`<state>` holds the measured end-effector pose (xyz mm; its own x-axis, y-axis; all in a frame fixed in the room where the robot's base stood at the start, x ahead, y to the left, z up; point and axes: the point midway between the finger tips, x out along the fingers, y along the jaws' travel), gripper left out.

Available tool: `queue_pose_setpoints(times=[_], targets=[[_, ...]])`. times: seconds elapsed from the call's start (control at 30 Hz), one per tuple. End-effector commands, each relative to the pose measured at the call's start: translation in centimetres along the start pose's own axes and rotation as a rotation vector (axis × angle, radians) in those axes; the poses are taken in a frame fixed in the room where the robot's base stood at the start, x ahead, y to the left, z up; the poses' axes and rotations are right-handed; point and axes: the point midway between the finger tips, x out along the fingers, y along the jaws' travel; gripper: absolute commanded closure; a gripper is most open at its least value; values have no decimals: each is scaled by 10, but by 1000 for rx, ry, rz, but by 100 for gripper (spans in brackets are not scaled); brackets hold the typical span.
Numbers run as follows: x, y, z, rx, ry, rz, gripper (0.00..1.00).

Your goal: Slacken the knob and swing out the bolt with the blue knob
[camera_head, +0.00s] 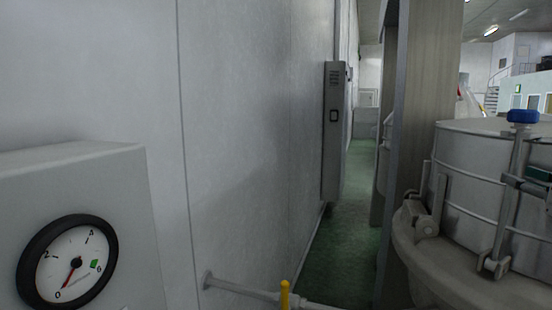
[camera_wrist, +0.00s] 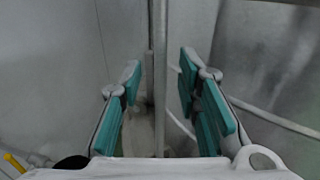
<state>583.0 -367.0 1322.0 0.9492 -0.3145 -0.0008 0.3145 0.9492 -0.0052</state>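The blue knob (camera_head: 522,116) sits on top of an upright metal bolt (camera_head: 512,190) at the side of a round steel vessel (camera_head: 465,165). The bolt runs down to a bracket on the vessel's rim and leans slightly. My gripper shows partly at the right edge of the head view (camera_head: 532,182), at the bolt's shaft below the knob. In the wrist view my gripper (camera_wrist: 159,72) is open, with teal pads on both sides of a thin upright rod (camera_wrist: 158,60), which looks like the bolt. I cannot tell whether a pad touches it. The knob is not seen in the wrist view.
A grey box with a round gauge (camera_head: 68,262) stands at the lower left. A pipe with a yellow handle (camera_head: 284,294) runs low by the wall. A post (camera_head: 420,130) stands behind the vessel. The green-floored passage (camera_head: 345,240) is clear.

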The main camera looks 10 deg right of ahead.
Motion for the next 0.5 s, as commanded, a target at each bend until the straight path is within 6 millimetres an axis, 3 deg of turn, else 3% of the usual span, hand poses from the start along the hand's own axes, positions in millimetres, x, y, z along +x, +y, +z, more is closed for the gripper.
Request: queue_pose_setpoints(times=[0.2,0.5], targets=[[28,0,0,-1,0,1,70],[35,0,0,-1,-1,1,70]])
